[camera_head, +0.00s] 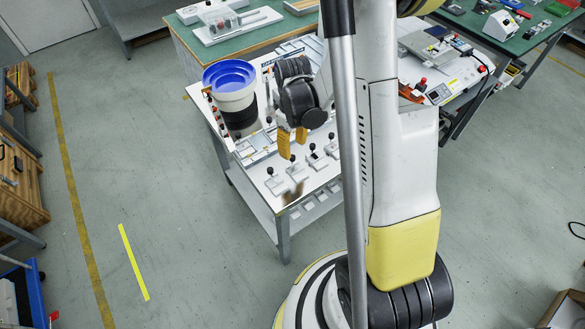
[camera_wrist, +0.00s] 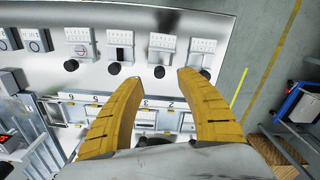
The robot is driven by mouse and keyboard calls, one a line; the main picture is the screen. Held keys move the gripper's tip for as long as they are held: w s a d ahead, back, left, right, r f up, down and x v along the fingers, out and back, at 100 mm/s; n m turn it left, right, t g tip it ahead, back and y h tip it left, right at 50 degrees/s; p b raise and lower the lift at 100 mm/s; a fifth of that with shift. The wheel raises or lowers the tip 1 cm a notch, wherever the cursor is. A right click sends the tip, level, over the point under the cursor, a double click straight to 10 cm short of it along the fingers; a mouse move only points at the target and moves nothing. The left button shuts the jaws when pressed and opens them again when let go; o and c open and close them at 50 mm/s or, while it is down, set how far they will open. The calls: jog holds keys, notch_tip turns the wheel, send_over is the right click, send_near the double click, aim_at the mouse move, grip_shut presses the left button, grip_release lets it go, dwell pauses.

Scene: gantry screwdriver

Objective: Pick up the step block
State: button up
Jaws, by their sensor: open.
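I cannot pick out the step block for sure in either view. My gripper (camera_head: 291,147) has yellow fingers and hangs over the front part of the white workbench (camera_head: 262,193), beside the row of black-knobbed controls. In the wrist view my gripper (camera_wrist: 160,78) has its two fingers spread apart with nothing between the tips. The tips lie over the bench surface, between the black knobs and a numbered strip (camera_wrist: 150,103). The fingers and palm hide part of the fixtures behind that strip.
Black-knobbed controls (camera_wrist: 161,53) line the bench's front edge. A blue-and-white bowl (camera_head: 230,82) stands at the bench's left. A green-topped table (camera_head: 262,36) stands behind. My arm hides the bench's middle. Open floor (camera_head: 165,190) lies to the left.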

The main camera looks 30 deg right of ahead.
aim_at(293, 157)
notch_tip(293, 157, down, 7)
jog(key=b, duration=0.3)
jog(key=shift+w+d+r, duration=0.1)
jog(key=shift+r, duration=0.15)
grip_shut()
